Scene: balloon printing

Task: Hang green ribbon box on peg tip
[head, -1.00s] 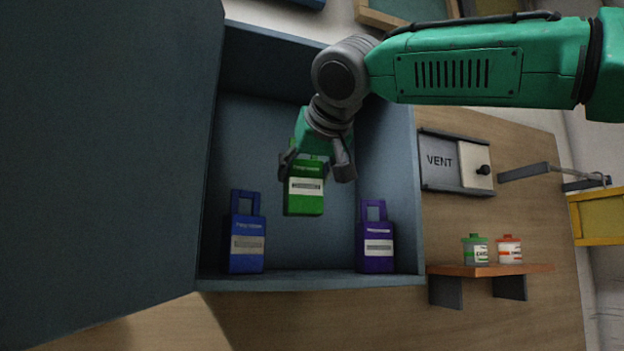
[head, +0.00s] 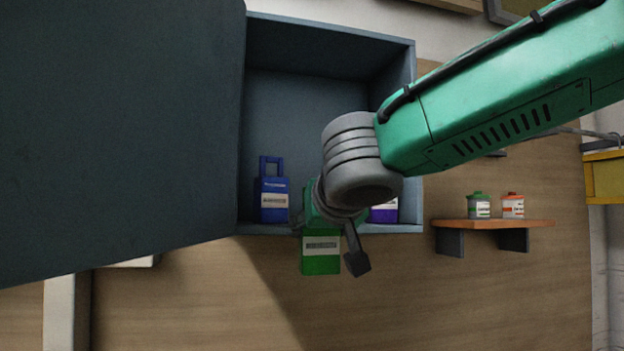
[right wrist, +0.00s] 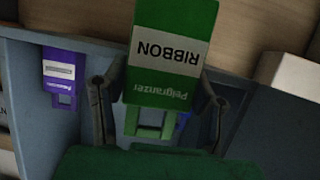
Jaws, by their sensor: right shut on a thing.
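The green ribbon box (head: 321,254) hangs from my right gripper (head: 330,245), just in front of and below the cabinet's lower edge in the head view. In the right wrist view the green box (right wrist: 168,50) shows its white label reading RIBBON, upside down, with its handle between the two fingers (right wrist: 155,105). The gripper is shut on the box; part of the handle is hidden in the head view. The peg tip cannot be made out clearly; my right arm covers much of the area right of the cabinet. My left gripper is not in view.
The blue cabinet (head: 330,229) holds a blue box (head: 273,200) and a purple box (head: 384,214), partly hidden. Its open door (head: 120,130) fills the left. A shelf (head: 492,223) on the right bears a green canister (head: 479,206) and an orange one (head: 512,206).

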